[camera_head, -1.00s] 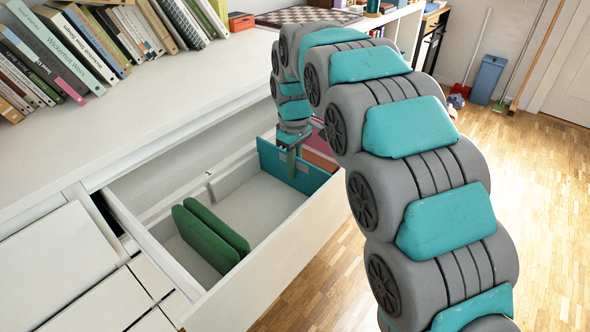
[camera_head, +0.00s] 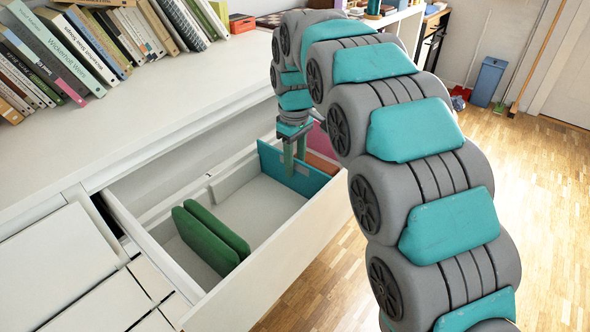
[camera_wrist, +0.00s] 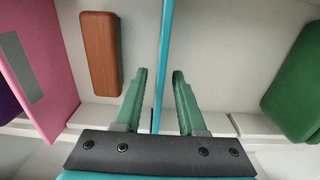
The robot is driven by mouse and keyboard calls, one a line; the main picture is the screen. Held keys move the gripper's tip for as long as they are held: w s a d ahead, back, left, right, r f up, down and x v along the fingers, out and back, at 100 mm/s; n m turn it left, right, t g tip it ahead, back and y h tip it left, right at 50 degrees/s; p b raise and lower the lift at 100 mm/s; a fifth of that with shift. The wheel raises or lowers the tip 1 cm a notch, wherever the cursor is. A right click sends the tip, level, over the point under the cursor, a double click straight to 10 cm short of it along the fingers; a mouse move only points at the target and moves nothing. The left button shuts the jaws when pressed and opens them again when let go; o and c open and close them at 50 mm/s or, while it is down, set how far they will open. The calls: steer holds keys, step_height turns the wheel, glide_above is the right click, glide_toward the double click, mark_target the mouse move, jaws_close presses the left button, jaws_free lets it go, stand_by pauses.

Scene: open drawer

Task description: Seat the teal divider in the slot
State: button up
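The teal divider (camera_head: 296,172) stands upright across the open drawer (camera_head: 262,272), toward its far end. In the wrist view it is a thin teal strip (camera_wrist: 164,45) seen edge-on, running down between my fingers. My gripper (camera_head: 294,172) is above and around the divider's top edge. Its two green fingers stand apart, one on each side, with a visible gap to the strip in the wrist view (camera_wrist: 159,73). The slot and the divider's lower edge are hidden, so I cannot tell how deep it sits.
Two green slabs (camera_head: 211,237) lean in the drawer's near part. Beyond the divider are an orange-brown block (camera_wrist: 99,53) and a pink panel (camera_wrist: 40,75). The drawer floor between divider and green slabs is clear. Books (camera_head: 75,50) line the white top (camera_head: 150,110).

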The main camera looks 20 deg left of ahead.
step_height(320, 180, up, 10)
steer(key=shift+f, duration=0.25)
stand_by(0.5)
